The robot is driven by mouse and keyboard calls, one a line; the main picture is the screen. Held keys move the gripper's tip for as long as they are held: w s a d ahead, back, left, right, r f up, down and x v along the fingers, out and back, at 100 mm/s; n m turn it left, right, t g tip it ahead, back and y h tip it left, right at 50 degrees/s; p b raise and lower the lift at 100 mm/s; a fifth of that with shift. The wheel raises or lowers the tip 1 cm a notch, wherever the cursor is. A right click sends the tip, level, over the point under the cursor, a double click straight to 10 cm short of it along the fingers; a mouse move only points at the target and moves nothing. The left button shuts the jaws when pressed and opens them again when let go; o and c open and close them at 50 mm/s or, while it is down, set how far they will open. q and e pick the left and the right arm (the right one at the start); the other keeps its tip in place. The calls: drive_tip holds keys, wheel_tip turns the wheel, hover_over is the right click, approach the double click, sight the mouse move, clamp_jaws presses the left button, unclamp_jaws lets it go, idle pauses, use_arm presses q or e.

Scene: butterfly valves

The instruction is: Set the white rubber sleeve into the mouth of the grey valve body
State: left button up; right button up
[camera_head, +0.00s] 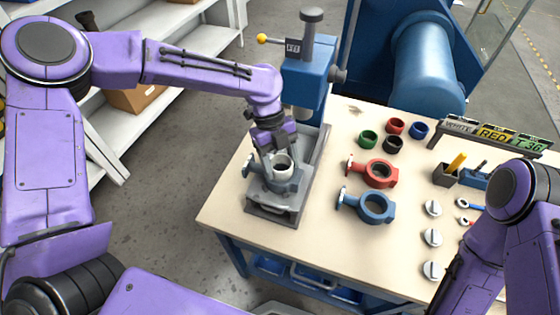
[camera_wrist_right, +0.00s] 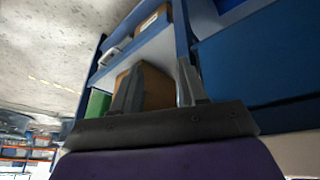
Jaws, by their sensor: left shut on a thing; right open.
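The white rubber sleeve (camera_head: 284,168) is a short upright ring, held at the grey valve body's mouth. The grey valve body (camera_head: 285,187) sits on the base of the blue press at the table's left side. My left gripper (camera_head: 274,157) comes down from above, shut on the sleeve's wall. The sleeve's lower part is hidden, so I cannot tell how deep it sits in the mouth. My right gripper (camera_wrist_right: 161,66) shows in the right wrist view, open and empty, with a shelf and box beyond its fingers.
The blue press (camera_head: 305,82) stands just behind the valve body. Red (camera_head: 380,173) and blue (camera_head: 376,207) valve bodies lie to the right. Green (camera_head: 369,139), red, black and blue sleeves stand behind them. Several pale discs (camera_head: 433,208) lie near the right. The table's front middle is clear.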

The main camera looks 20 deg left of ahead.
use_arm(q)
drive_tip(key=shift+s+f, duration=0.3)
drive_tip(key=shift+f, duration=0.25)
drive_tip(key=o, duration=1.1)
drive_tip(key=shift+w+d+f, duration=0.1)
drive_tip(key=shift+w+d, duration=0.05)
drive_tip(key=r+p, duration=0.7)
drive_tip(key=shift+w+a+r+p, duration=0.15)
drive_tip(key=shift+a+r+p, duration=0.05)
drive_tip(key=shift+r+p, duration=0.1)
drive_tip(key=shift+d, duration=0.1)
